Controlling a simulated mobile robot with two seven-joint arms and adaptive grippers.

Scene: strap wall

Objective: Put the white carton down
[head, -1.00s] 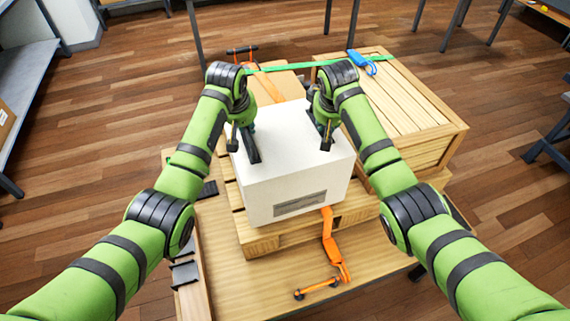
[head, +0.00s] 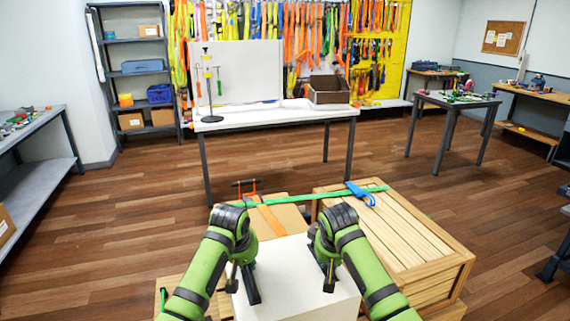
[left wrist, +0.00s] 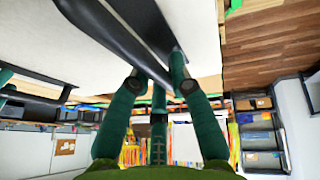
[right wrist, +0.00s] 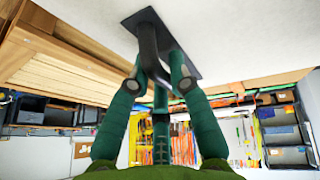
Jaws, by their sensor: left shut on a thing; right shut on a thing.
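The white carton (head: 296,272) is below my two arms at the bottom middle of the head view; its lower part is cut off, so its support is hidden. Black handles on plates are fixed to its top. My left gripper (head: 242,278) is shut on the left handle, also seen in the left wrist view (left wrist: 150,45). My right gripper (head: 322,262) is shut on the right handle; its black plate and curved bar show in the right wrist view (right wrist: 150,40).
A slatted wooden crate (head: 410,245) stands right of the carton, with a green strap and blue buckle (head: 360,194) on top. A cardboard box (head: 288,217) with an orange strap is behind. A white table (head: 270,118) stands farther back, beyond open floor.

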